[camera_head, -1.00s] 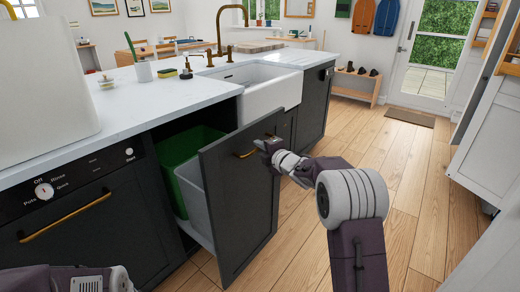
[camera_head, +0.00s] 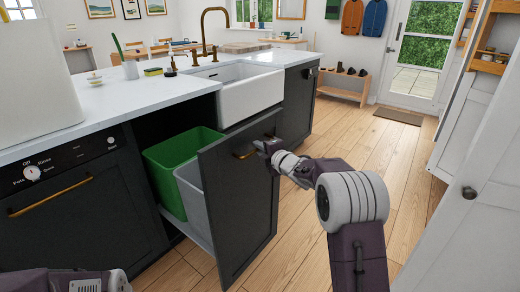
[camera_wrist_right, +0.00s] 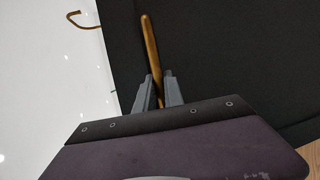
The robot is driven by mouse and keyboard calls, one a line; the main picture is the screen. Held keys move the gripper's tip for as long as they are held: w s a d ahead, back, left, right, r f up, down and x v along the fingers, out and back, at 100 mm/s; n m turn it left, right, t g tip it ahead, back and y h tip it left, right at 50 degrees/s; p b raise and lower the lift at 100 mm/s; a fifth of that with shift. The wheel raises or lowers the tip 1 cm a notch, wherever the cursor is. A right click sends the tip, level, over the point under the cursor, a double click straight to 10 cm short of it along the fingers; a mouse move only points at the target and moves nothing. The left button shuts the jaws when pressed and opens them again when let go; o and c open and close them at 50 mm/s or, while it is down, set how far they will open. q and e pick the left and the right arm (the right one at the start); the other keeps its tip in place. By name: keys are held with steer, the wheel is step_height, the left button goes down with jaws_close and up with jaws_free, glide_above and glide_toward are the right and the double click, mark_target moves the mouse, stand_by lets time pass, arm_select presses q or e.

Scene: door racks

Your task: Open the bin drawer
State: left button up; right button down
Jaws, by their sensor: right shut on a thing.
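The bin drawer's dark front panel (camera_head: 240,205) stands well out from the cabinet below the counter. Behind it are a green bin (camera_head: 170,170) and a grey bin (camera_head: 192,200), both partly hidden by the panel. My right gripper (camera_head: 262,147) is at the top of the panel, shut on the brass handle (camera_head: 244,154). In the right wrist view the handle (camera_wrist_right: 150,50) runs between the two fingers (camera_wrist_right: 158,88) against the black panel. My left arm shows only at the bottom left edge; its gripper fingers are out of view.
A dishwasher (camera_head: 70,190) with a brass handle is left of the drawer. A white sink (camera_head: 250,95) is set in the white counter (camera_head: 100,100) above. Wooden floor (camera_head: 330,265) is open at right, beside a white door (camera_head: 470,220).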

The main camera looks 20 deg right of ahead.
steer(key=c, duration=1.5)
jaws_free()
steer(key=shift+o, duration=0.2)
steer(key=p+v, duration=0.1)
steer(key=v, duration=0.8)
steer(key=shift+f, duration=0.1)
